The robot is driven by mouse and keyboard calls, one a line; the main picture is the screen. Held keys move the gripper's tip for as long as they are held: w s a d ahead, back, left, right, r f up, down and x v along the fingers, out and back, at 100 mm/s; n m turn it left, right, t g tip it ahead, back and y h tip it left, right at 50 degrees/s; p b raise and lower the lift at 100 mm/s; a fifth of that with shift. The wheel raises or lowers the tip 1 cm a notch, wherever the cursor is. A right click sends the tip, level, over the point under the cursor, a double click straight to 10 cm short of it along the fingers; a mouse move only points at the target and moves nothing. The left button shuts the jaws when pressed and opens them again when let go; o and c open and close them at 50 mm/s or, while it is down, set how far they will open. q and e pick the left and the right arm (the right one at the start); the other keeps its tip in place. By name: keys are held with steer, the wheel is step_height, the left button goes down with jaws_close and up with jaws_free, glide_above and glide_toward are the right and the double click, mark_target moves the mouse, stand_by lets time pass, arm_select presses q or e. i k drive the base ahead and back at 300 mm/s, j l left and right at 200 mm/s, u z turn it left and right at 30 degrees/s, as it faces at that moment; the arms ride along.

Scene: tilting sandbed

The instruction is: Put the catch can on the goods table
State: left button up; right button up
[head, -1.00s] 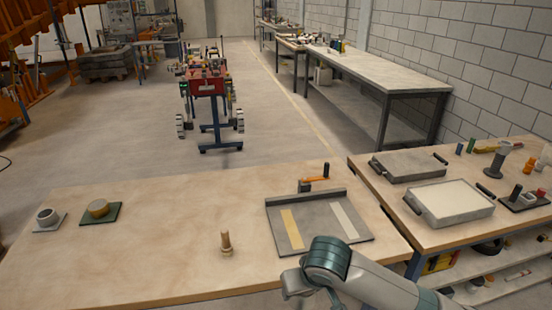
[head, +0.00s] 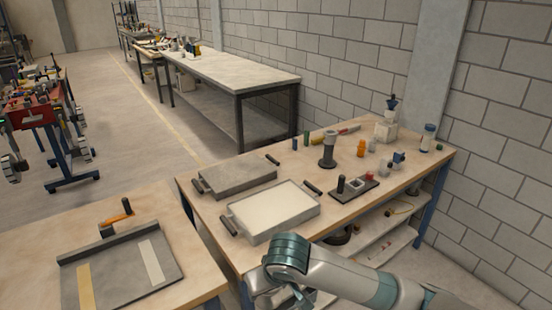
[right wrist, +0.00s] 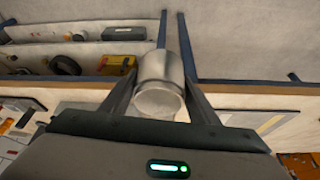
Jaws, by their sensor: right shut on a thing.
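The catch can, a pale metallic cylinder (right wrist: 160,88), is between the two fingers of my right gripper (right wrist: 160,75) in the right wrist view. The gripper is shut on it. In the head view my right arm comes in from the lower right, in front of the right table, and the can is not visible there. Two wooden-topped tables show: a right one (head: 222,232) with trays and small items, and a left one (head: 30,232). I cannot tell which is the goods table. My left gripper is not in view.
The right table holds a grey lidded tray (head: 236,177), a pale sand-filled tray (head: 272,210), a grey stand (head: 328,150) and a dark holder (head: 352,187). The left table bears a grey board (head: 120,265) with two strips. Shelves with items lie under the right table.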

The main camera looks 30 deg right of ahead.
mark_target(406, 158)
steer(key=i+l+z, duration=0.1)
steer(key=l, duration=0.35)
steer(key=i+l+z, duration=0.15)
steer(key=l, duration=0.25)
steer(key=i+l+z, duration=0.1)
steer(key=l, duration=0.3)
steer(key=i+l+z, duration=0.15)
steer(key=l, duration=0.25)
steer(key=i+l+z, duration=0.2)
steer(key=i+l, duration=0.6)
steer(key=i, duration=0.7)
